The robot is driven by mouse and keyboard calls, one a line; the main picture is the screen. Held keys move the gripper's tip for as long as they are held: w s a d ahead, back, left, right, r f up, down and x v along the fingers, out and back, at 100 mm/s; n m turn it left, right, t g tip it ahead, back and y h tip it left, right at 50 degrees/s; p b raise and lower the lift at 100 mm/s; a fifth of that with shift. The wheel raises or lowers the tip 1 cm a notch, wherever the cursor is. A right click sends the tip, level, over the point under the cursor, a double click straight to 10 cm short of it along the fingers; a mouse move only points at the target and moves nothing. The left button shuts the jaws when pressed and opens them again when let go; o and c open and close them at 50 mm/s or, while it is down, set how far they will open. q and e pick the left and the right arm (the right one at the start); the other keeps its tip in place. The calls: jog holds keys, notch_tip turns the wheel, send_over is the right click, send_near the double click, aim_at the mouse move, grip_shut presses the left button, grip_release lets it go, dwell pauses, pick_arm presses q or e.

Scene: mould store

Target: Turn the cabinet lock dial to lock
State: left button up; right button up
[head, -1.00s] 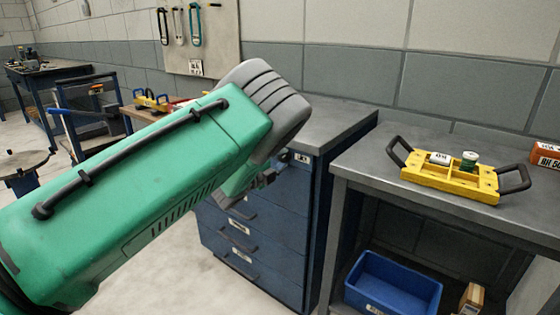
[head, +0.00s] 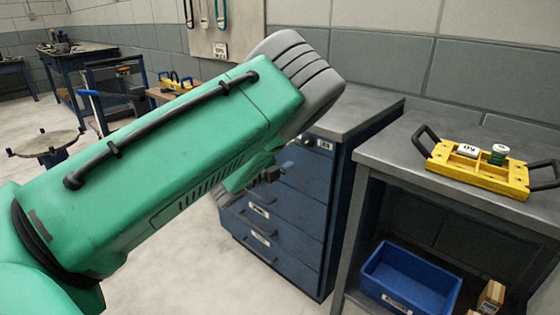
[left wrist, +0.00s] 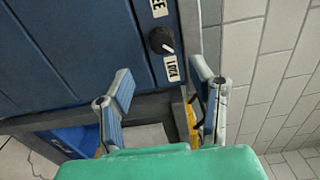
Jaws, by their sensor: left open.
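The blue cabinet (head: 290,225) with several drawers stands in the middle of the head view, partly behind my left arm. In the left wrist view its front fills the upper left, with the black round lock dial (left wrist: 161,40) near its edge. The dial's white mark points to the right and down. A label reading LOCK (left wrist: 172,68) is below it, and a label ending in EE (left wrist: 160,8) is above. My left gripper (left wrist: 162,92) is open and empty, its fingers apart from the dial. In the head view my arm mostly hides the left gripper (head: 265,176). My right gripper is out of view.
A grey workbench (head: 385,165) on the right carries a yellow tray (head: 480,175) with black handles. A blue bin (head: 410,280) sits under it. Other benches and a round stand (head: 50,143) are at the left. Pale floor in front of the cabinet is clear.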

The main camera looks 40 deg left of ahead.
pick_arm(q)
jog(key=shift+s+d, duration=0.1)
jog(key=shift+s, duration=2.2)
jog(key=s+d+f+n+g+y+p, duration=0.25)
jog(key=s+f+n+g, duration=0.7)
jog(key=f, duration=0.75)
jog(key=s+d+f+n+g, duration=0.2)
jog(key=s+d+n, duration=0.1)
jog(key=s, duration=0.6)
jog(key=s+d+f+n+g, duration=0.3)
jog(key=s+d, duration=0.2)
jog(key=s, duration=0.4)
jog(key=s+d+f+n+g, duration=0.2)
jog(key=s+d+n+g, duration=0.1)
jog(key=s, duration=0.6)
jog(key=shift+d+f+h, duration=0.35)
jog(key=shift+d+h, duration=0.1)
jog(key=shift+d, duration=0.2)
